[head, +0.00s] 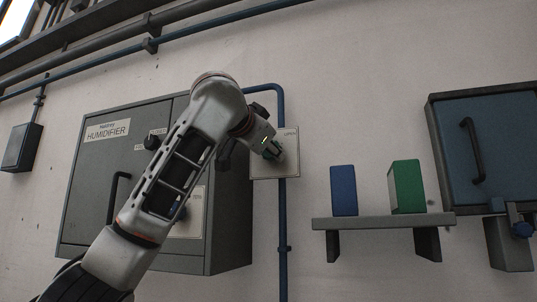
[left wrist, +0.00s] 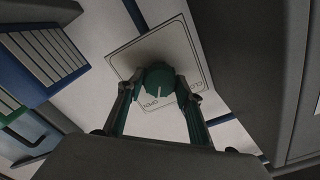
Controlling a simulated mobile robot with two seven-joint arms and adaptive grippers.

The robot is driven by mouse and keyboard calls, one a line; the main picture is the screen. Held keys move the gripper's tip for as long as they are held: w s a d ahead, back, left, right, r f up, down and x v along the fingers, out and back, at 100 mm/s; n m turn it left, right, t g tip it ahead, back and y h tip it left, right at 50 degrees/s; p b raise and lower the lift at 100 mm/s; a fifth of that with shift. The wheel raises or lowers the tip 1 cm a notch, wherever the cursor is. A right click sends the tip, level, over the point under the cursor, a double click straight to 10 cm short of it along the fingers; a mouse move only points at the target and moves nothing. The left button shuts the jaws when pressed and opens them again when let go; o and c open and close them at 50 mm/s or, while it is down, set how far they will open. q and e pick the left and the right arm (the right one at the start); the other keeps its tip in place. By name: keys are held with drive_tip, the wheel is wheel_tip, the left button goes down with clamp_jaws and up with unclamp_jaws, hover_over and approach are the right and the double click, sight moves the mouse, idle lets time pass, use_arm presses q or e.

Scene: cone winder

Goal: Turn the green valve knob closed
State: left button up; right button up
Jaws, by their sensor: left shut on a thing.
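The green valve knob (left wrist: 159,80) sits on a pale labelled plate (left wrist: 186,47) in the left wrist view. The plate also shows in the head view (head: 288,171), on the wall beside the grey humidifier cabinet. My left gripper (left wrist: 160,88) has one finger on each side of the knob and is shut on it. In the head view the left gripper (head: 273,150) reaches the plate and mostly hides the knob. A pale pointer mark shows on the knob; lettering reading "OPEN" and a partly hidden "CLO" lie near it. My right gripper is not in view.
The humidifier cabinet (head: 100,160) stands out from the wall at left, behind my arm. A blue pipe (head: 282,225) runs down below the plate. At right, a shelf (head: 375,222) holds a blue box (head: 343,190) and a green box (head: 407,187), near a blue-doored cabinet (head: 502,150).

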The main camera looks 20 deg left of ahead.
use_arm(q)
drive_tip(key=n+b, duration=0.4)
drive_tip(key=n, duration=1.1)
drive_tip(key=shift+r, duration=0.1)
drive_tip(key=shift+n, duration=0.4)
drive_tip(key=o, duration=1.1)
